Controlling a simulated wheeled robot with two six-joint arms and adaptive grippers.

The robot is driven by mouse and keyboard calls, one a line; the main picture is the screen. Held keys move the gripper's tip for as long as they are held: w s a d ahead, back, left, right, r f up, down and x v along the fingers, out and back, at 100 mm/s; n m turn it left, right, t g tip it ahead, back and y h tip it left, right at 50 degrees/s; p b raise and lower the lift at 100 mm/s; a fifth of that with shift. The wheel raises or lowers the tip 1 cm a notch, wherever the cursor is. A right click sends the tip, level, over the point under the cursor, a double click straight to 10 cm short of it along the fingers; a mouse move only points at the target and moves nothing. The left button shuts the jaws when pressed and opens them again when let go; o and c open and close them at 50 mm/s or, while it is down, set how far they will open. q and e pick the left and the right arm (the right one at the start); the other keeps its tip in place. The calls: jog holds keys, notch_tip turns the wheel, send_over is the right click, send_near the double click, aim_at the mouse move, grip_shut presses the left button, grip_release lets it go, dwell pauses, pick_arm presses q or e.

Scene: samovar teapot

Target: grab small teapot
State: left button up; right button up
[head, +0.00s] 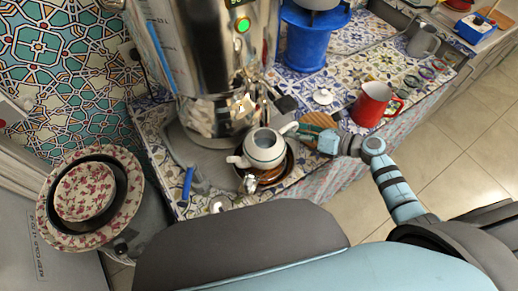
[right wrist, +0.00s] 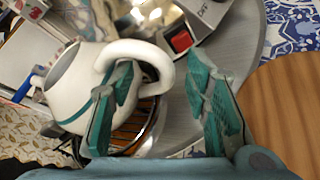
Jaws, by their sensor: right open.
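The small white teapot (head: 264,150) has a blue-green band and stands, lidless, in front of the samovar on a dark round tray with an orange rim. In the right wrist view the teapot (right wrist: 70,90) fills the left side, with its white handle (right wrist: 150,48) toward me. My right gripper (head: 318,139) is at the teapot's right, by the handle. In the wrist view its open fingers (right wrist: 162,72) lie on either side of the handle's outer part, the left finger overlapping the loop. Contact is unclear. My left gripper does not show.
The large metal samovar (head: 220,60) stands right behind the teapot. A round wooden board (head: 314,122) lies beside my right gripper. A red mug (head: 371,105) stands farther right, a blue container (head: 305,42) behind. Floral plates (head: 62,230) are at left.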

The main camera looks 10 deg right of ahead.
jog(key=shift+d, duration=0.1)
grip_shut()
jog(key=shift+r, duration=0.1)
dwell(0.3)
